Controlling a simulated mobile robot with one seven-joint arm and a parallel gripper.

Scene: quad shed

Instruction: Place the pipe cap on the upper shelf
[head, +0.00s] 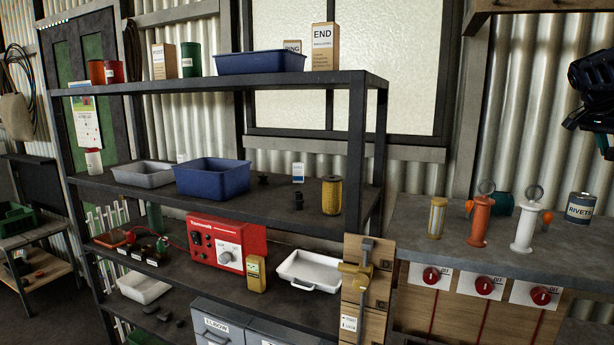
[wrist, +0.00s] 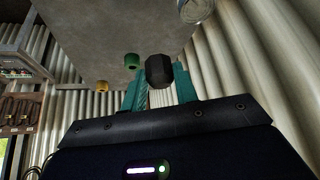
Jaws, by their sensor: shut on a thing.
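In the wrist view my gripper (wrist: 160,80) has teal fingers closed on a dark, many-sided pipe cap (wrist: 157,68). In the head view my gripper (head: 586,124) is at the right edge, above the right workbench and far from the rack; the cap cannot be made out there. The rack's top shelf (head: 352,80) carries a blue tray (head: 262,62), boxes and cans. The shelf below it (head: 375,195) carries a blue bin (head: 212,178), a grey tray (head: 143,174), small black fittings (head: 298,201) and a yellow cylinder (head: 331,195).
The workbench (head: 420,222) holds a rivets tin (head: 580,207), a green can (head: 502,204), a yellow jar (head: 437,217), and orange (head: 480,222) and white (head: 523,230) handled tools. The top shelf has a bare strip at its right end.

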